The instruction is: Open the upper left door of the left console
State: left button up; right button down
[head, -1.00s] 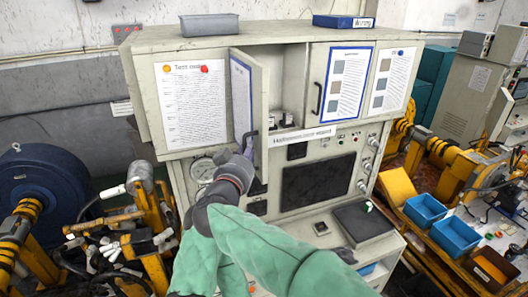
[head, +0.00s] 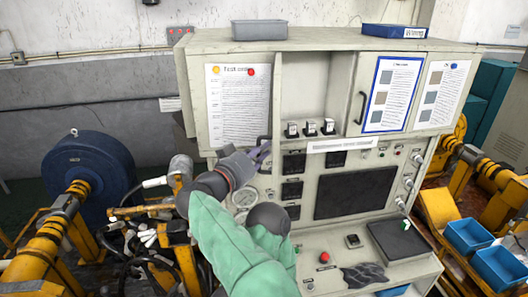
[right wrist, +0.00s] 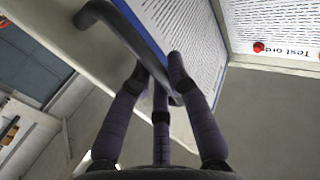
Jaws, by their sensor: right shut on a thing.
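The left console (head: 310,40) is a pale cabinet with doors along its upper part. Its upper left door (head: 276,105) is swung out and shows nearly edge-on in the head view, with the compartment to its right exposed. My right gripper (head: 262,152) is at the dark door handle (head: 263,139), low on the door. In the right wrist view my right gripper (right wrist: 162,78) has its fingers closed around the handle (right wrist: 135,30), and a blue-bordered sheet (right wrist: 190,30) shows on the door face. My left gripper is out of view.
Several small instruments (head: 310,128) stand in the open compartment. A grey bin (head: 259,30) and a blue box (head: 395,31) sit on top. A lower desk with a black pad (head: 398,238) juts out in front. Yellow machinery (head: 45,235) crowds the left.

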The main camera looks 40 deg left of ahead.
jog(key=shift+a+f, duration=0.2)
jog(key=shift+f, duration=0.8)
jog(key=c, duration=1.5)
grip_release()
jog(key=o, duration=0.3)
jog(key=shift+s+r, duration=0.1)
jog(key=shift+s, duration=0.05)
jog(key=shift+o, duration=0.2)
jog(key=shift+s+r, duration=0.1)
jog(key=shift+r, duration=0.2)
jog(key=shift+r, duration=0.1)
jog(key=s+d, duration=0.1)
jog(key=s, duration=1.1)
jog(key=shift+w, duration=0.1)
